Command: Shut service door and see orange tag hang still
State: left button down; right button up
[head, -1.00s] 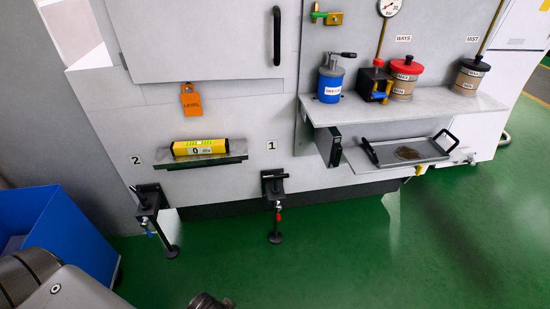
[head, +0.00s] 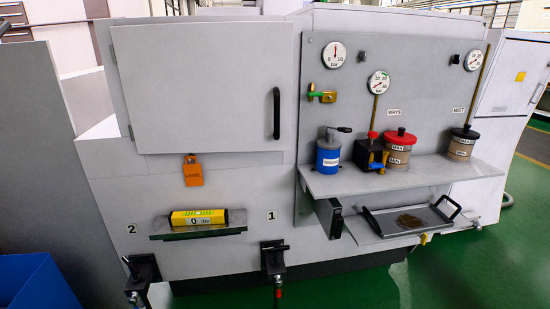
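The service door (head: 205,85) is a large grey panel with a black vertical handle (head: 276,113) at its right side, on the front of the grey machine. Neither of my grippers shows in the head view.
A yellow level (head: 198,217) rests on a small ledge below the tag. A shelf (head: 400,180) at right holds a blue pot, a black pump and lidded jars. A tray (head: 408,220) sits below. A blue bin (head: 38,285) stands at lower left. Green floor is clear at right.

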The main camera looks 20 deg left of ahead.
aim_at(192, 88)
jog(key=z, duration=0.55)
jog(key=k, duration=0.65)
jog(key=z, duration=0.5)
jog(key=i, duration=1.25)
jog(key=u, duration=0.95)
